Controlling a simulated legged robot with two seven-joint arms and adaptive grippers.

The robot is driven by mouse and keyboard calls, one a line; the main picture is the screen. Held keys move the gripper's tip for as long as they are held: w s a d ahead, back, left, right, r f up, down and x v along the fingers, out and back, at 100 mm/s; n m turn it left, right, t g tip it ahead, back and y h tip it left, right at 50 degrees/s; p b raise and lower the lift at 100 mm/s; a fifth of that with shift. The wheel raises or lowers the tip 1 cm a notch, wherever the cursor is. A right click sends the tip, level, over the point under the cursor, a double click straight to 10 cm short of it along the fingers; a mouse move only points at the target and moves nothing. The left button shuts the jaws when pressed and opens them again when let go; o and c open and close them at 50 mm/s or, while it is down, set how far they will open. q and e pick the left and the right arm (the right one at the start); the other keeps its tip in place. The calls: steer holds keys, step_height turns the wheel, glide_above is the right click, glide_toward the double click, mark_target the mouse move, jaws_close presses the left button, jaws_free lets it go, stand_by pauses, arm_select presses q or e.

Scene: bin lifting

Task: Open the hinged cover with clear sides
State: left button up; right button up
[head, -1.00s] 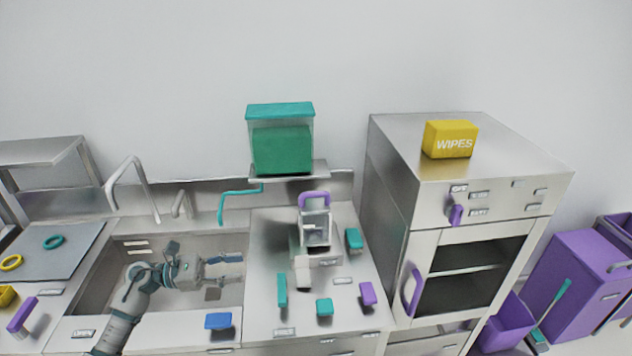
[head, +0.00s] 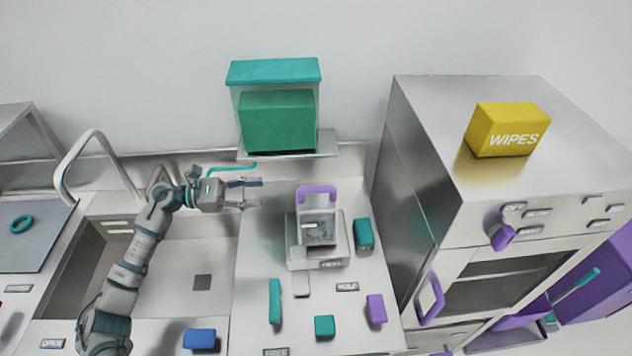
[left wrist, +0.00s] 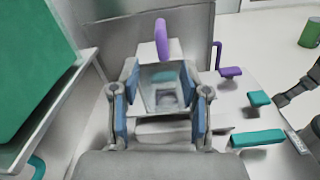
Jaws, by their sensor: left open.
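The cover (head: 319,232) has clear sides and a purple handle (head: 317,191) on top. It sits closed-looking on a small grey device (head: 333,259) on the counter. It also shows in the left wrist view (left wrist: 163,88), with its purple handle (left wrist: 161,40) beyond and between my fingers. My left gripper (head: 248,192) is open and empty, to the left of the cover and at about handle height in the picture. Its blue-padded fingers frame the cover in the left wrist view (left wrist: 160,115), apart from it as far as I can tell. My right gripper does not show.
A shelf (head: 330,146) with a teal-lidded clear bin (head: 273,75) hangs behind. A steel cabinet (head: 415,170) with yellow wipes (head: 507,130) stands right. Teal blocks (head: 364,236) and a purple block (head: 376,309) lie around the device. The sink (head: 165,275) is left.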

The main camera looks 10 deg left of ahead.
mark_target(304, 189)
arm_select(q)
steer(key=w+d+p, duration=0.1)
steer(key=d, duration=0.3)
steer(key=w+d+p, duration=0.1)
steer(key=d, duration=0.4)
steer(key=d+p, duration=0.1)
steer(key=d, duration=0.4)
steer(key=shift+w+d+r, duration=0.1)
steer(key=shift+w+d, duration=0.05)
steer(key=shift+w, duration=0.25)
steer(key=shift+w+d, duration=0.15)
steer(key=shift+d, duration=0.2)
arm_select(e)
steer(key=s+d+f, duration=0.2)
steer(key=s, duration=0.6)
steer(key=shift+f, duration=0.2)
arm_select(q)
jaws_close()
